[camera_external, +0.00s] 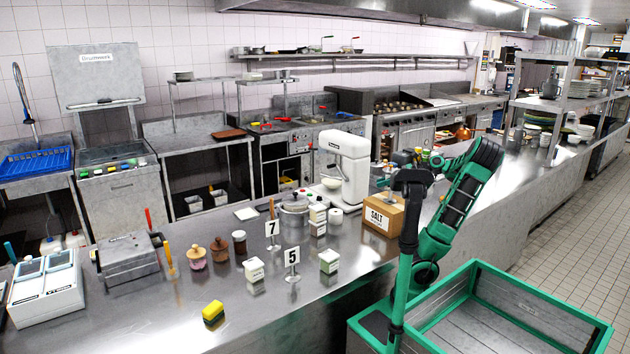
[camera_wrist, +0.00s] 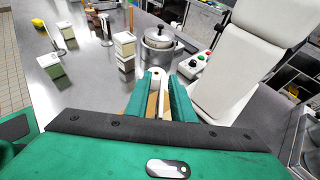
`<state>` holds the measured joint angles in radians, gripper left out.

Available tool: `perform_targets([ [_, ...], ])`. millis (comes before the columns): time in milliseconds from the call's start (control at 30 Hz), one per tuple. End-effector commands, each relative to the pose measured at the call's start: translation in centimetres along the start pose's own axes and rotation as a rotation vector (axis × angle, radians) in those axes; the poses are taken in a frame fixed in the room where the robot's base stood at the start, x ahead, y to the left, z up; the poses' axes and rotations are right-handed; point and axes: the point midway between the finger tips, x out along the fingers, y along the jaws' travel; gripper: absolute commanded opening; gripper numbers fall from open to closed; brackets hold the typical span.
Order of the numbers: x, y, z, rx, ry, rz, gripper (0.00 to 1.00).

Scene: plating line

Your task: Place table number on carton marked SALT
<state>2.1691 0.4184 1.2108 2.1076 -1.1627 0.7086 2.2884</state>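The carton marked SALT (camera_external: 378,217) is a brown box with a white label on the steel counter, right of the white mixer. Two white table numbers on thin stands are upright on the counter: the 7 (camera_external: 272,229) and, nearer, the 5 (camera_external: 292,257). In the wrist view the stands show edge-on near the top, left of the pot. Brown cardboard and a white cylinder show in the gap, beyond the fingers. In the external view my gripper is mostly hidden behind my dark mast.
A steel pot (camera_external: 294,203), stacked white boxes (camera_external: 318,219) and a white roll (camera_external: 335,216) stand left of the carton. The tall mixer (camera_external: 345,165) rises behind. Small boxes flank the 5; a yellow sponge (camera_external: 213,312) lies near the front. The counter's front middle is mostly clear.

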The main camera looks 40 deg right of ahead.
Motion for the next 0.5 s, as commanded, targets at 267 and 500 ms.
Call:
perform_targets([
  [267,-2.9,-0.1,0.1,0.001,-0.001,-0.005,0.22],
  [500,-7.7,-0.1,0.2,-0.002,-0.002,-0.004,0.22],
])
